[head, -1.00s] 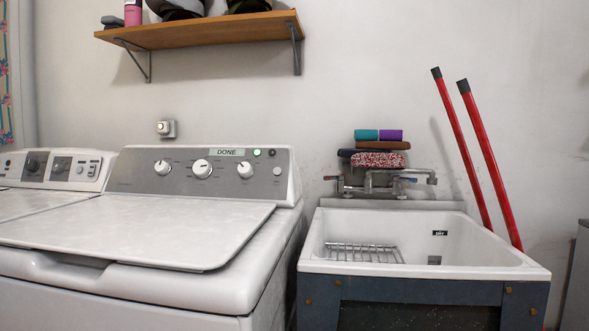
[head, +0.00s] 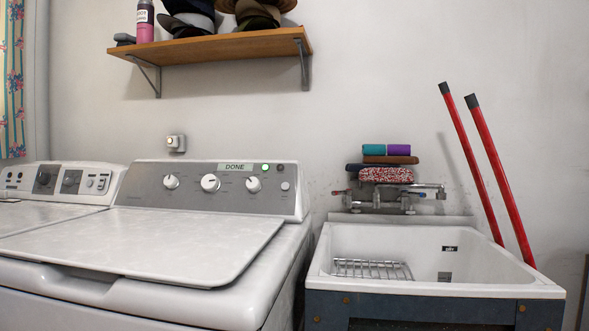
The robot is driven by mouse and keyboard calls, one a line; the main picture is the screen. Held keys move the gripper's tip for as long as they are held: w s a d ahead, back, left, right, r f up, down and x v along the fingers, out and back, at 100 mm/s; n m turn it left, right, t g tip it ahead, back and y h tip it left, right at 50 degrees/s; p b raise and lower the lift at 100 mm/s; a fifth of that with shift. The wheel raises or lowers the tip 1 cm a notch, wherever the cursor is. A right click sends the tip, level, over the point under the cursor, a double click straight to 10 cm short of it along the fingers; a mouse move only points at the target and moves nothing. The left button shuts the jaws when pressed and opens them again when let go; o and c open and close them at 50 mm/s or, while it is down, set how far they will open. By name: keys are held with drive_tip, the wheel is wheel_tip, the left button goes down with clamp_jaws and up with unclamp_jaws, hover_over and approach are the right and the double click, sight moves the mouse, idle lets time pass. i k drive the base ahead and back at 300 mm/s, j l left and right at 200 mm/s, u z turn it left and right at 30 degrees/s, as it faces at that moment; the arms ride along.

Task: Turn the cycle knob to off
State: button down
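The washer's grey control panel (head: 225,199) stands at the back of a white top-loading washer (head: 150,240) at the left of the head view. The washer lid is shut. My gripper is not in view.
A second machine (head: 60,182) stands at the far left. A white utility tub (head: 340,240) with a wire rack (head: 372,268) is to the right. Two red handles (head: 498,175) lean on the wall behind it. A wooden shelf (head: 215,46) hangs above the washer.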

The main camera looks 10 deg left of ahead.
sight(211, 183)
drive_tip(key=u, duration=1.25)
